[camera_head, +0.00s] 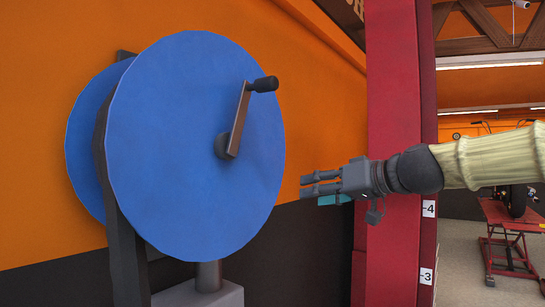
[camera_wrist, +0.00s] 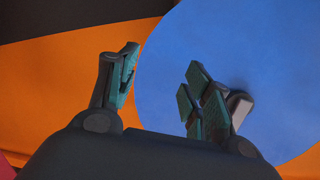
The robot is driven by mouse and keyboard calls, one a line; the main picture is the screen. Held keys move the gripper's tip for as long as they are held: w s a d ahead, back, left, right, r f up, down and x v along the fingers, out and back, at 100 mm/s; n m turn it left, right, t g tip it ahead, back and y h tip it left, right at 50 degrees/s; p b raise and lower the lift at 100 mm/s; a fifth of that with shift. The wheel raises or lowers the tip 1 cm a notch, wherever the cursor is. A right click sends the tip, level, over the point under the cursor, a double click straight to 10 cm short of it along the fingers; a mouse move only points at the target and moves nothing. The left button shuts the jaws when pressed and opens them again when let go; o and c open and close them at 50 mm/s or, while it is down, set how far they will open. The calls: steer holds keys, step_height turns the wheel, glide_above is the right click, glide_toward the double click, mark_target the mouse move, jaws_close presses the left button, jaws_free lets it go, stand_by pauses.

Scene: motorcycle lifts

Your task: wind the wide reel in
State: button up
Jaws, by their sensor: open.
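The wide reel (camera_head: 175,150) has two large blue discs on a dark upright stand, in front of the wall. A crank arm (camera_head: 238,120) runs from the hub (camera_head: 222,146) up and to the right, ending in a black handle (camera_head: 265,84). My gripper (camera_head: 303,186) is open and empty, to the right of the disc and lower than the handle, apart from both in the head view. In the wrist view my gripper's fingers (camera_wrist: 160,88) are spread, with the blue disc (camera_wrist: 235,50) behind them. The handle is not visible in the wrist view.
A red pillar (camera_head: 392,80) stands behind my arm. The orange and dark wall (camera_head: 320,110) is behind the reel. A grey pedestal (camera_head: 200,295) is below the reel. A red motorcycle lift (camera_head: 508,235) stands at the far right.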

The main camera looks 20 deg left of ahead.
mark_target(277, 83)
steer(key=s+r+n+y, duration=0.1)
steer(key=s+r, duration=0.3)
steer(key=r, duration=0.4)
steer(key=s+d+r+n+g+y, duration=0.1)
steer(key=s+r+n+y, duration=0.15)
steer(key=r, duration=0.45)
steer(key=s+r+n, duration=0.1)
steer(key=s+r, duration=0.4)
steer(key=r, duration=0.3)
steer(key=shift+m, duration=0.25)
steer(key=p+x, duration=0.2)
steer(key=x, duration=0.3)
steer(key=p+x, duration=0.2)
steer(key=x, duration=0.3)
steer(key=shift+w+a+f+p, duration=0.25)
steer(key=shift+w+p, duration=0.1)
steer(key=shift+p, duration=0.05)
jaws_close()
